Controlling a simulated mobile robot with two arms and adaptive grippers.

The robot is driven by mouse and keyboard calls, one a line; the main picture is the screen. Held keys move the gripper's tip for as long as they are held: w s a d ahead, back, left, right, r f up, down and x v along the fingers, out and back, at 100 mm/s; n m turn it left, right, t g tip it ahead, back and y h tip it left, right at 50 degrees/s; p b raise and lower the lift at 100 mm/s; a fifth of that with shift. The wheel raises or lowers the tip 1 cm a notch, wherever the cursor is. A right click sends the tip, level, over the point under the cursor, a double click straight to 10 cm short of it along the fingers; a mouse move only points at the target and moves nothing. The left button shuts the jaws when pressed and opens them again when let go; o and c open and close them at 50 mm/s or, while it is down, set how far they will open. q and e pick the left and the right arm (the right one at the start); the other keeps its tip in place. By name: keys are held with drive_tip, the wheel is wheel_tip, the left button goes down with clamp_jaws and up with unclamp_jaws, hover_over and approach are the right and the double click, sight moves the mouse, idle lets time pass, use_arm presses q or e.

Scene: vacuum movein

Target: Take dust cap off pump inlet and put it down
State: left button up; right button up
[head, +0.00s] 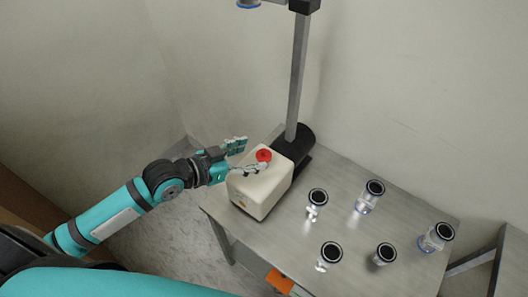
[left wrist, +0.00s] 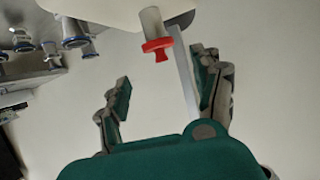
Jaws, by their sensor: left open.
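The red dust cap (head: 263,155) sits on top of the cream pump (head: 262,189), at the left end of the table. My left gripper (head: 243,157) is open and empty, just left of the cap in the head view. In the wrist view its two fingers are spread apart, and the cap shows beyond their tips, roughly between them and nearer the right finger. No contact with the cap is visible. My right gripper is not in view.
A grey post (head: 298,75) on a black motor-like body (head: 298,138) stands behind the pump. An orange item (head: 279,281) lies below. Walls are behind.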

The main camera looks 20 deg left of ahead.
sight(261, 152)
use_arm(q)
drive_tip(key=shift+p+x, duration=0.5)
drive_tip(key=shift+x, duration=2.55)
drive_tip(key=shift+a+f, duration=0.15)
drive_tip(key=shift+a, duration=0.05)
drive_tip(key=c, duration=0.9)
